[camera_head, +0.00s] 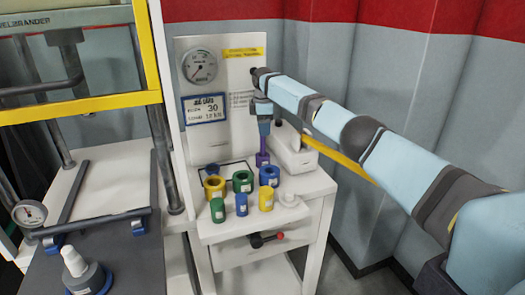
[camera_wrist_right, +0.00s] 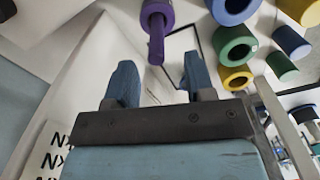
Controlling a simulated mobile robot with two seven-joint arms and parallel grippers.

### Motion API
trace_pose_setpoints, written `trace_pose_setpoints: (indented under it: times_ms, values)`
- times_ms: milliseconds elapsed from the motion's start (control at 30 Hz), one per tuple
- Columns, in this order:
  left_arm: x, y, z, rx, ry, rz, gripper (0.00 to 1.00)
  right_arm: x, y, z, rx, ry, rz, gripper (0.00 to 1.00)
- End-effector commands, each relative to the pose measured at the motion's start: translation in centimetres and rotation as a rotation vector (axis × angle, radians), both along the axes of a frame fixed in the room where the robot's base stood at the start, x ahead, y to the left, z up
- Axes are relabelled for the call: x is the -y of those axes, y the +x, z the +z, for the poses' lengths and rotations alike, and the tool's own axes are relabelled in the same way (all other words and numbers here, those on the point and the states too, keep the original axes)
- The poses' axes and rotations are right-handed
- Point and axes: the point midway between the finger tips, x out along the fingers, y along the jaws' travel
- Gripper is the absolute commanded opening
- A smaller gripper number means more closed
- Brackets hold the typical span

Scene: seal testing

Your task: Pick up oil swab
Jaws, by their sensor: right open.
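A purple piece (camera_head: 262,157) with a thick round body and a thinner upright shaft stands at the back of the white bench; it may be the oil swab, but I cannot be sure. In the right wrist view the purple piece (camera_wrist_right: 157,18) is at the top, its shaft pointing toward the fingers. My right gripper (camera_head: 264,128) is over the bench, just above the purple piece. In the wrist view its blue fingers (camera_wrist_right: 157,78) are apart with nothing between them. My left gripper is not in view.
Several yellow, green and blue rings and cylinders (camera_head: 243,181) stand just in front on the white bench (camera_head: 318,184). A white block (camera_head: 296,154) stands to the right. A panel with a gauge (camera_head: 199,66) rises behind. A yellow-framed press (camera_head: 80,105) is at left.

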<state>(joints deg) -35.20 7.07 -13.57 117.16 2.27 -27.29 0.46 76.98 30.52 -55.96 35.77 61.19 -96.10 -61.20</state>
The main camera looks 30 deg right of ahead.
Motion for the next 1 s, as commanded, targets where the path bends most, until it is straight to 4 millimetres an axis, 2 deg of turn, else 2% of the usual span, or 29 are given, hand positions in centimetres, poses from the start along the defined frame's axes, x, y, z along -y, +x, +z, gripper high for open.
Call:
trace_pose_setpoints:
  times_ms: [267,500,600,833,1000]
  values:
    - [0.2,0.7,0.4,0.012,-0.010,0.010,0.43,0.0,0.1,-2.4,-0.002,0.000,0.000,0.49]
    - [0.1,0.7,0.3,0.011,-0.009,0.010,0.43,0.0,0.4,-5.8,-0.001,0.000,-0.001,0.49]
    - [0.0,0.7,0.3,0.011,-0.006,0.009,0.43,0.0,0.4,-6.4,0.000,-0.001,0.000,0.49]
    - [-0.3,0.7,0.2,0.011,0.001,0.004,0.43,0.0,0.4,-6.5,0.000,0.000,0.001,0.49]
    - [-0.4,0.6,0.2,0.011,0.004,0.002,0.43,0.0,0.4,-6.5,0.000,0.000,0.001,0.10]
